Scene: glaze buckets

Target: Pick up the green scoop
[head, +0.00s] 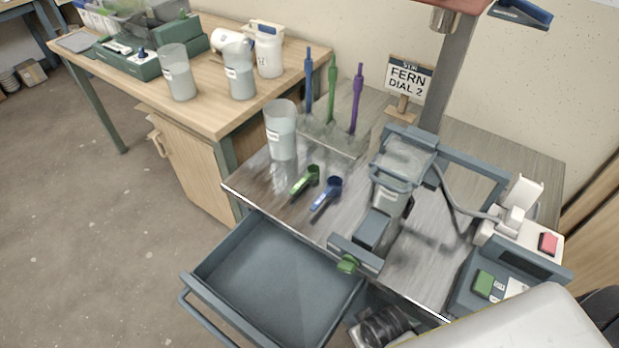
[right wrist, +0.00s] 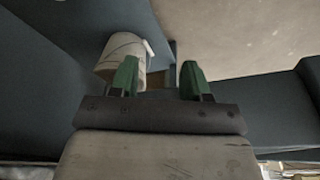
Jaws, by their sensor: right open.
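The green scoop (head: 306,182) lies on the grey worktop in the head view, its round bowl toward the back and its handle toward the front left. A blue scoop (head: 326,197) lies just right of it, apart from it. My right gripper (right wrist: 158,78) shows in the right wrist view with its two green fingers apart. Nothing sits between its fingertips. A pale cylinder (right wrist: 120,55) is partly hidden behind its left finger. The right gripper cannot be made out in the head view, so its distance from the scoop is unclear. My left gripper is not in view.
A translucent bucket (head: 281,132) and a rack (head: 335,135) with several upright coloured handles stand behind the scoops. A grey machine (head: 392,185) stands to their right. An open drawer (head: 275,280) juts out in front. A sign (head: 407,80) stands at the back.

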